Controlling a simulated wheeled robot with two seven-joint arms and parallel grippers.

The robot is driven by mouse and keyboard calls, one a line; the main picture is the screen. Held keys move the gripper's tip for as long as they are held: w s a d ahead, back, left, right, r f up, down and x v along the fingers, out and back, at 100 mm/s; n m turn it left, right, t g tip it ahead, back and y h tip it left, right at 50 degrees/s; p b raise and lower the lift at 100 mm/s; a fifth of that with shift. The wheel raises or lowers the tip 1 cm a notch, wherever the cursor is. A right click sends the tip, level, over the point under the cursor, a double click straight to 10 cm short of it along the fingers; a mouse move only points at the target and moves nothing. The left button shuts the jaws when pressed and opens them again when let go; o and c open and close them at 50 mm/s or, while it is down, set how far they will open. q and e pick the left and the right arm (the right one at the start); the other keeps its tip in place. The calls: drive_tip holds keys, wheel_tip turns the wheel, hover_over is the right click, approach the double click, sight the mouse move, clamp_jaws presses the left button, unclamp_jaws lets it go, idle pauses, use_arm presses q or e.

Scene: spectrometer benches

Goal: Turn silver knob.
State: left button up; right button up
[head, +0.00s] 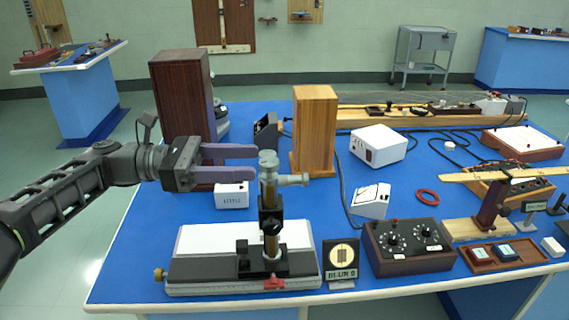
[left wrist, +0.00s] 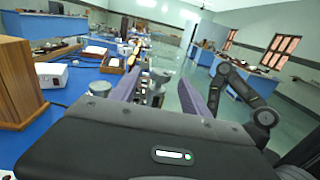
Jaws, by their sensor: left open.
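A microscope-like instrument (head: 271,218) stands on a black and white slide base near the front of the blue bench. A silver-grey knob-like cap (head: 268,157) tops its upright column, and a silver-grey cylinder sticks out to the right just below. I cannot tell which part is the silver knob. My left gripper (head: 257,162) is open, its two purple fingers pointing right, with the tips just left of the cap. In the left wrist view, the silver-grey cap (left wrist: 160,75) shows between the spread fingers. Contact cannot be told. My right gripper is not seen.
A wooden block (head: 315,130) stands behind the instrument, and a dark wooden cabinet (head: 181,95) stands behind my left gripper. A small white box (head: 232,195) sits below the gripper. A dark dial box (head: 409,247) and a small stand (head: 341,262) are to the right.

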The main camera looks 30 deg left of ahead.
sight(269, 164)
use_arm(q)
drive_tip(key=shift+s+d+r, duration=0.1)
drive_tip(key=x, duration=0.8)
drive_tip(key=shift+c, duration=0.2)
clamp_jaws()
idle(0.5)
